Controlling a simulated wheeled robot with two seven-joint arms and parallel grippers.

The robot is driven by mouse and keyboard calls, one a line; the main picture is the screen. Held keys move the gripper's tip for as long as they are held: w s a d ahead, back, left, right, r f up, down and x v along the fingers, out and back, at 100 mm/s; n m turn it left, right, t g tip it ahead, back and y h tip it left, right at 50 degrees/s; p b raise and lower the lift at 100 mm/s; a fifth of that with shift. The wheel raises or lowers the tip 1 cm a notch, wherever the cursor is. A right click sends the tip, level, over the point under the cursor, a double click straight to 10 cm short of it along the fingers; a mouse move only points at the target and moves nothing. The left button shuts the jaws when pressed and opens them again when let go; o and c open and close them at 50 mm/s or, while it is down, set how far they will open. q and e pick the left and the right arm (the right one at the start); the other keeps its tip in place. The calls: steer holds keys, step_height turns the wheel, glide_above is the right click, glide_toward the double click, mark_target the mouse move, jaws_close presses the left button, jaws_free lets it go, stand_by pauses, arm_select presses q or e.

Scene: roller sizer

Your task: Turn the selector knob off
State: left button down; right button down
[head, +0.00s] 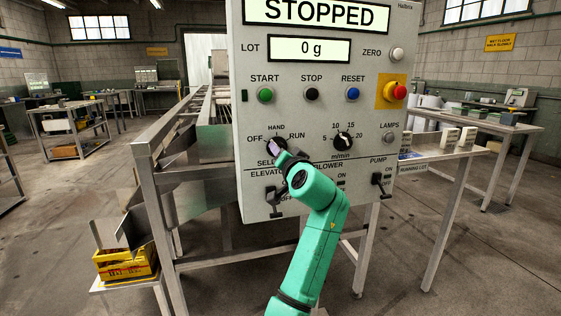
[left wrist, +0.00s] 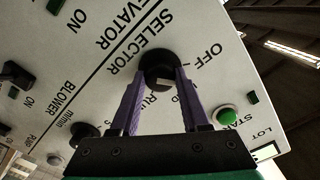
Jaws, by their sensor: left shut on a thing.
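The selector knob (left wrist: 158,66) is a round black dial on the grey control panel, with OFF, HAND and RUN printed around it. My left gripper (left wrist: 160,84) has its two purple fingers on either side of the knob and is shut on it. Which label the knob points to cannot be told. My right gripper is in neither view.
Near the selector are the speed dial (head: 343,141), the green START button (head: 265,95) and the red emergency button (head: 400,91). Lever switches, including the PUMP one (head: 382,184), sit lower. The panel's display (head: 317,14) reads STOPPED. A yellow crate (head: 126,264) stands at lower left.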

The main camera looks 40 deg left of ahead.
arm_select(q)
steer(key=shift+f+n+b, duration=0.1)
steer(key=shift+n+b, duration=1.1)
steer(key=shift+n, duration=1.1)
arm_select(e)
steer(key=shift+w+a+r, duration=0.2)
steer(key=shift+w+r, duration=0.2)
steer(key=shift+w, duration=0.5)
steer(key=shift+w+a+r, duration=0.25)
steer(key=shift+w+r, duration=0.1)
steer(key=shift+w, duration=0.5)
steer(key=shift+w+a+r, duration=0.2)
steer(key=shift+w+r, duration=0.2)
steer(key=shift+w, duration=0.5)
arm_select(q)
steer(key=shift+c, duration=1.9)
jaws_free()
steer(key=shift+d, duration=0.1)
